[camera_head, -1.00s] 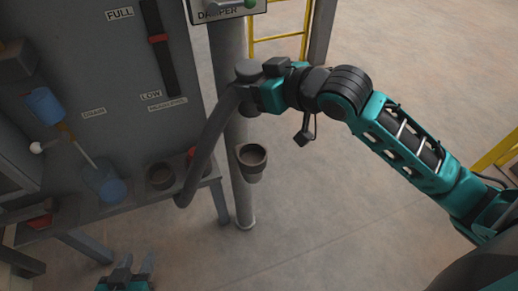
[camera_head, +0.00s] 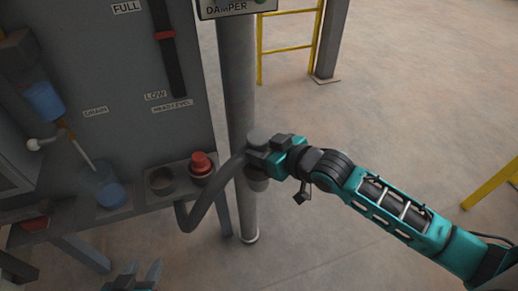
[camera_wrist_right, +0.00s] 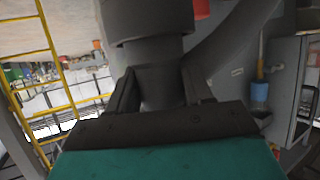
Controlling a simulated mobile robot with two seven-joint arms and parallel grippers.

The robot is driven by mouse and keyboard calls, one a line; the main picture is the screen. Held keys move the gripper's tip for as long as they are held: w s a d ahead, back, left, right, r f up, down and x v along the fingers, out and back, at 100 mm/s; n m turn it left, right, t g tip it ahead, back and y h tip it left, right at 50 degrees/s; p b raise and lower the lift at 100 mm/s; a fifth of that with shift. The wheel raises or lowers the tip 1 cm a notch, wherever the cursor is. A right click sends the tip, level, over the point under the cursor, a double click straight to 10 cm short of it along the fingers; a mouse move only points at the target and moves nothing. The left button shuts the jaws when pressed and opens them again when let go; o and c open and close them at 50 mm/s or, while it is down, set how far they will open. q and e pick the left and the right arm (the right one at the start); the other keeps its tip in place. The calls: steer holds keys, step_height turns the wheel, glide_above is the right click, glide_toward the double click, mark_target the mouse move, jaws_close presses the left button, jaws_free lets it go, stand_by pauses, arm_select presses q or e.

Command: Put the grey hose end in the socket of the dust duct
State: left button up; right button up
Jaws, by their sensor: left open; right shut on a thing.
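The grey hose end (camera_head: 259,137) is held by my right gripper (camera_head: 268,156), beside the upright grey dust duct (camera_head: 238,80). In the right wrist view the wide dark hose end (camera_wrist_right: 148,22) shows with its narrower neck between the fingers of the right gripper (camera_wrist_right: 160,90). The hose (camera_head: 205,207) hangs in a loop to the left. My left gripper (camera_head: 134,279) is open and empty at the bottom edge.
A grey machine cabinet (camera_head: 110,65) stands at the left, with a shelf holding a red knob-like part (camera_head: 201,166), a dark cup (camera_head: 161,180) and a blue container (camera_head: 111,194). A damper panel (camera_head: 232,8) sits high on the duct. Yellow rails (camera_head: 288,48) stand behind.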

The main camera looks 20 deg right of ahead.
steer(key=shift+f, duration=0.1)
steer(key=o, duration=1.1)
